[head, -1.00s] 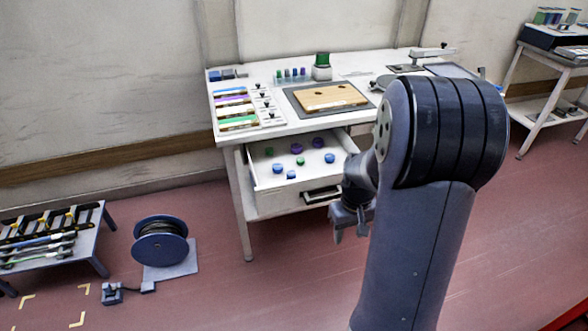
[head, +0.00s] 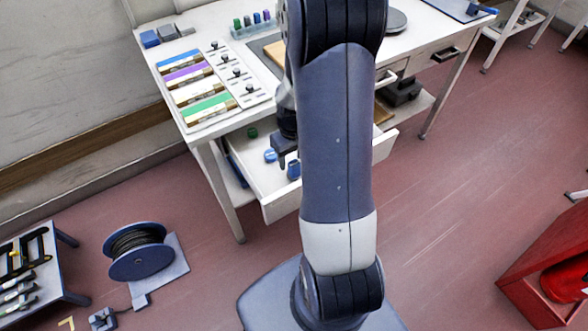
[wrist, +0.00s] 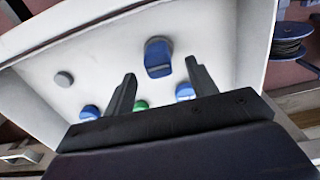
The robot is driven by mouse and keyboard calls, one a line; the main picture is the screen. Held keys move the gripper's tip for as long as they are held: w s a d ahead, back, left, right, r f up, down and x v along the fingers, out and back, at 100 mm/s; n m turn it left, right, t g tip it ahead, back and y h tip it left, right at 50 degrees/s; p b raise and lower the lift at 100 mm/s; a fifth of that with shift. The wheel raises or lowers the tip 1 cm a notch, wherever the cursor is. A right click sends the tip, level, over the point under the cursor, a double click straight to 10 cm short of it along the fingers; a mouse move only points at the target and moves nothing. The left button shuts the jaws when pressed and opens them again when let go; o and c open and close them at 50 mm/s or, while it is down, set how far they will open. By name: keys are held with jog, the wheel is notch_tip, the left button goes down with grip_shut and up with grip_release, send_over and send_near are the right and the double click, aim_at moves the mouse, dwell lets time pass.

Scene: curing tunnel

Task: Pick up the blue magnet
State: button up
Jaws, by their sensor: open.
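Several blue magnets lie in the open white drawer (head: 283,205). In the head view one blue magnet (head: 270,156) is left of my gripper (head: 284,158), and another (head: 293,170) is right by its fingers. In the wrist view my gripper (wrist: 160,70) is open and empty, and the nearest-looking blue magnet (wrist: 158,58) shows in the gap between its fingertips. Two more blue magnets (wrist: 89,112) (wrist: 184,91) are partly hidden behind the fingers and gripper body. I cannot tell whether the fingers touch any magnet. My arm hides the drawer's right part in the head view.
A green magnet (wrist: 141,106) and a grey disc (wrist: 64,79) also lie in the drawer. The drawer walls surround my gripper, with the worktable (head: 150,48) above. A cable reel (head: 140,251) stands on the floor at left, a red bin (head: 545,265) at right.

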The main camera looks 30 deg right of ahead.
aim_at(295, 163)
jog(key=shift+s+d+f, duration=0.1)
jog(key=shift+f, duration=2.5)
jog(key=shift+c, duration=0.5)
jog(key=c, duration=0.8)
